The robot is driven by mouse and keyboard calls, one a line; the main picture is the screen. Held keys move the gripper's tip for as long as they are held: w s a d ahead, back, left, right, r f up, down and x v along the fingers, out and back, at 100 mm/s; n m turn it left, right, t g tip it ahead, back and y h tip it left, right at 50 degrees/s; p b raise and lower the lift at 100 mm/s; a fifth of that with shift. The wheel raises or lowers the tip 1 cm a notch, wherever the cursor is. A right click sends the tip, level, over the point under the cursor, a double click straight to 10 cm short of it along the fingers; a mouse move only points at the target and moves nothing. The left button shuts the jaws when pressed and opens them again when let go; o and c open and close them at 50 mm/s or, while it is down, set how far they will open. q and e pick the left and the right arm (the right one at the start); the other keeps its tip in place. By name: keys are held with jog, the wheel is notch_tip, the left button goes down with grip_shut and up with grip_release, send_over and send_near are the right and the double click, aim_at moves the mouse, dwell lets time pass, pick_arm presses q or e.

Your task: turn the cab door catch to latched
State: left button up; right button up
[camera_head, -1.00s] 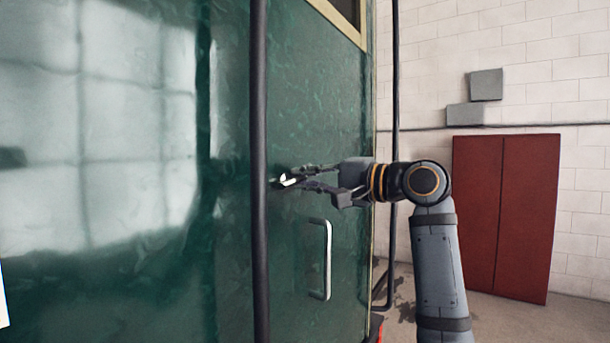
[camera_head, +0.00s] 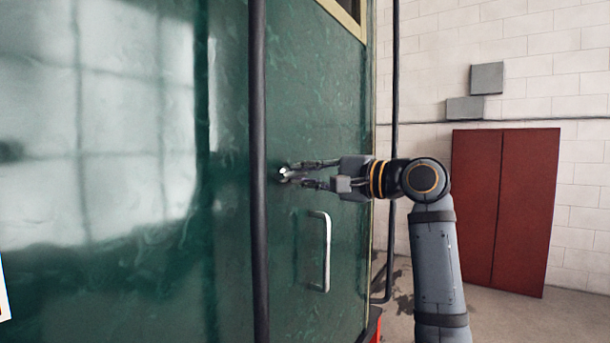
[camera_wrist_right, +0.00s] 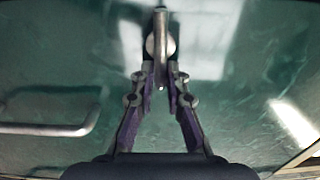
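The cab door catch (camera_head: 284,172) is a small bright metal piece on the green door (camera_head: 300,110), above and left of the silver door handle (camera_head: 327,250). My right gripper (camera_head: 288,174) reaches it from the right, with its fingertips at the catch. In the right wrist view the silver catch (camera_wrist_right: 160,42) stands upright in the picture between the two fingertips (camera_wrist_right: 160,70), which close in on both sides of it. The fingers hide part of the catch. My left gripper is not in view.
A dark vertical rail (camera_head: 259,200) stands just left of the catch, and another (camera_head: 396,110) stands right of the door. A red cabinet (camera_head: 505,210) is against the white brick wall. The handle also shows in the right wrist view (camera_wrist_right: 50,130).

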jog(key=o, duration=0.3)
jog(key=shift+d, duration=0.1)
jog(key=shift+o, duration=0.2)
jog(key=v, duration=1.2)
jog(key=shift+w+f, duration=0.1)
